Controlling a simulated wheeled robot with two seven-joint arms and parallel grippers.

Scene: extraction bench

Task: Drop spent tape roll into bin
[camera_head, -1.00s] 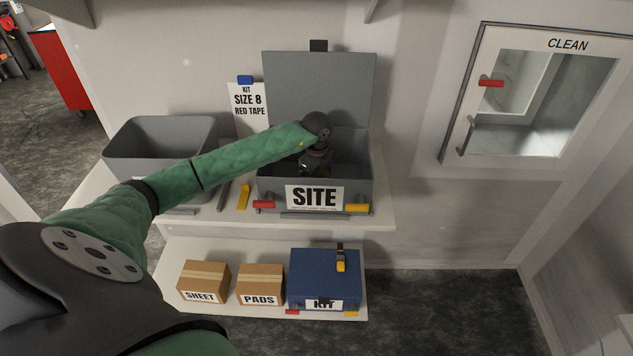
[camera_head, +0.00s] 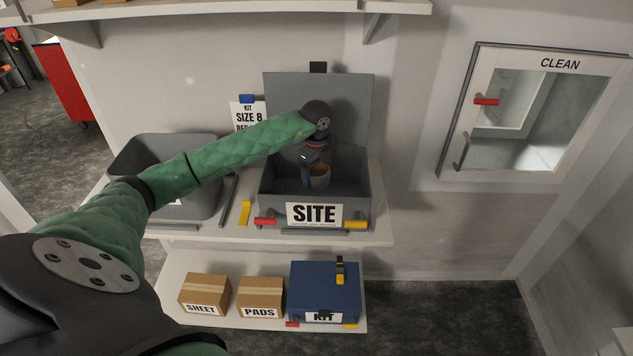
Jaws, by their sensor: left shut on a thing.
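A tape roll (camera_head: 320,176), a small tan and grey ring, shows inside the open grey SITE box (camera_head: 273,208). My left gripper (camera_head: 312,175) points down into this box and is shut on the roll. Its fingers partly hide the roll, and I cannot tell whether the roll touches the box floor. An open grey bin (camera_head: 135,165) stands to the left on the same shelf, partly behind my left arm. My right gripper is not in view.
The box's raised lid (camera_head: 345,105) stands behind my gripper. A yellow tool (camera_head: 245,213) and a dark bar (camera_head: 229,200) lie between bin and box. An upper shelf (camera_head: 250,12) overhangs. Cartons (camera_head: 205,290) and a blue KIT case (camera_head: 325,285) sit below.

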